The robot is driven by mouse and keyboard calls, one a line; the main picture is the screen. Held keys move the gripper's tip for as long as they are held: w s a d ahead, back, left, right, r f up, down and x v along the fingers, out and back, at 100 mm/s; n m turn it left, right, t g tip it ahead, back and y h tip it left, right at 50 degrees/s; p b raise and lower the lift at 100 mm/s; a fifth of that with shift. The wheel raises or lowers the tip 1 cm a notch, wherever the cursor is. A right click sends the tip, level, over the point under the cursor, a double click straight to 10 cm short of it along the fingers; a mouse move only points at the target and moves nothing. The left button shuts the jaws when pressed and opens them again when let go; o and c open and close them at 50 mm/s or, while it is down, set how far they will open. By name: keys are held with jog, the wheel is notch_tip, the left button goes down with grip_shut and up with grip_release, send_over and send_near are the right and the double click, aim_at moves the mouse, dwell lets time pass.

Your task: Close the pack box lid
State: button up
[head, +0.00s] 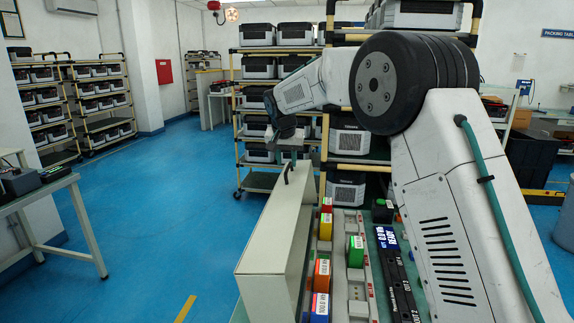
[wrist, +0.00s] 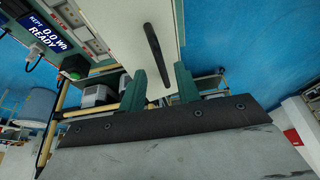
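The pack box lid (head: 268,230) is a long cream panel standing up along the left side of the open tray, where coloured cells show. A dark bar handle (head: 286,172) is at the lid's far end. In the wrist view the cream lid (wrist: 123,25) and its handle (wrist: 154,50) lie in front of my gripper. My gripper (head: 289,156) is just above the handle in the head view. Its two green fingers (wrist: 159,72) are apart, with the handle's near end between them in the picture. I cannot tell whether they touch it.
Coloured cells (head: 322,272) sit right of the lid, beside a black strip with a READY display (head: 387,238). Racks of battery packs (head: 258,68) stand behind. A side table (head: 40,200) is at left. Blue floor (head: 150,220) is clear between.

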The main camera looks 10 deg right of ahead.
jog(key=shift+x, duration=1.15)
jog(key=shift+c, duration=0.3)
grip_shut()
